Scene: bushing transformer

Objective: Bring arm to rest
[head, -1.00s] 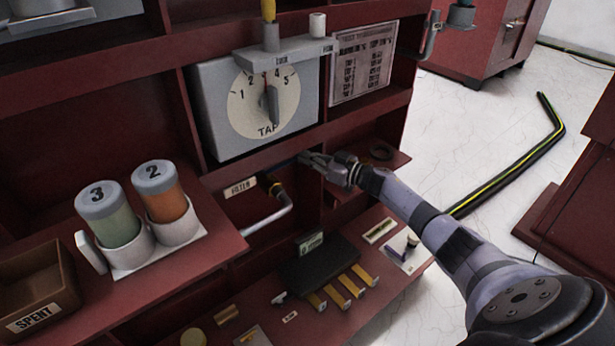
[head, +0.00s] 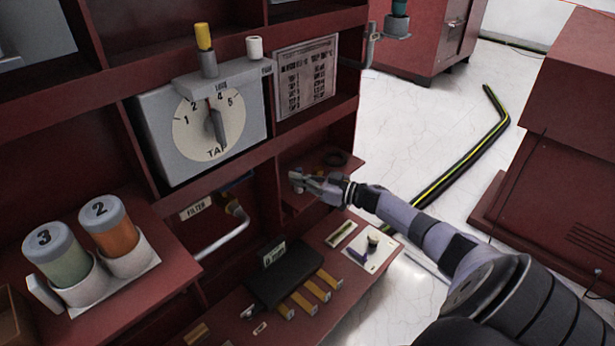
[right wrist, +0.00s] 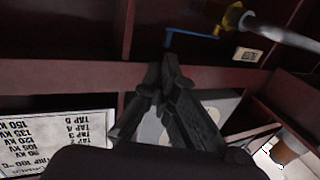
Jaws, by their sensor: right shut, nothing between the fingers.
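My right gripper (head: 297,180) is shut and empty in the head view. It hangs in front of the red cabinet, below and right of the grey tap box (head: 200,130), apart from the dial. In the right wrist view my right gripper (right wrist: 168,62) shows its dark fingers together, with nothing between them. The wrist view is turned over: the white chart (right wrist: 60,145) reads upside down at the lower left. The dial's pointer (head: 218,126) stands near upright. My left gripper is in neither view now.
A filter pipe with a brass fitting (head: 234,208) lies left of the gripper. A small shelf with a dark ring (head: 335,158) is just behind it. Canisters 2 (head: 108,227) and 3 (head: 55,255) stand at the left.

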